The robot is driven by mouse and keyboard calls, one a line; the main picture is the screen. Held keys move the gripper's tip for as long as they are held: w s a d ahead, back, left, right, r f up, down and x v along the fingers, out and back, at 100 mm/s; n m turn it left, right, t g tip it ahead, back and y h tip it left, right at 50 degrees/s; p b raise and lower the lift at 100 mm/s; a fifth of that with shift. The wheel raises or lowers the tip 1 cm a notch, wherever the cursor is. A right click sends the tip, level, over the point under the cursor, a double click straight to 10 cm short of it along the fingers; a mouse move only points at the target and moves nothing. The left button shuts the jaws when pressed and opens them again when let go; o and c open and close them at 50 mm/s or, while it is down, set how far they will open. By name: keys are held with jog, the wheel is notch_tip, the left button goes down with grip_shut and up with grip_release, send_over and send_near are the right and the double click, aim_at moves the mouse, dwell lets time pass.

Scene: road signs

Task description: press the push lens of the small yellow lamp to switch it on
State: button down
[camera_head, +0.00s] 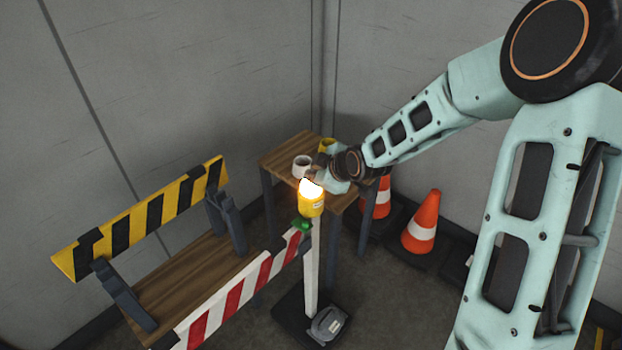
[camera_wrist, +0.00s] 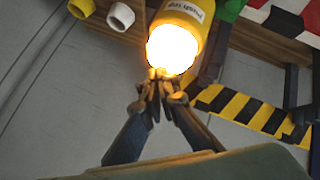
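The small yellow lamp (camera_head: 311,207) sits on top of a white post, and its lens (camera_head: 311,187) glows bright. In the wrist view the yellow lamp body (camera_wrist: 190,13) bears a label, and the glowing lens (camera_wrist: 172,50) faces my fingers. My gripper (camera_wrist: 160,76) has its fingertips together at the lens's edge, with nothing held between them. They look touching or nearly touching; the glare hides the exact contact. In the head view my gripper (camera_head: 317,174) is just behind the lens, partly hidden by it.
A wooden table (camera_head: 285,150) behind holds a white cup-like roll (camera_head: 302,166) and a yellow one (camera_head: 327,145). A red-white barrier (camera_head: 235,293) and a yellow-black barrier (camera_head: 150,212) stand left. Traffic cones (camera_head: 421,223) stand right. A green clamp (camera_head: 301,224) sits below the lamp.

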jog(key=shift+s+d+f, duration=0.15)
jog(key=shift+s+f, duration=0.1)
jog(key=shift+f, duration=0.25)
jog(key=shift+s+d+f+b, duration=0.1)
jog(key=shift+f+b, duration=0.45)
jog(key=shift+b, duration=0.1)
jog(key=shift+f, duration=0.1)
jog(key=shift+d, duration=0.1)
jog(key=r+p, duration=0.1)
jog(key=r, duration=0.1)
jog(key=r+p, duration=0.4)
jog(key=shift+w+a+r, duration=0.2)
jog(key=shift+w+r, duration=0.05)
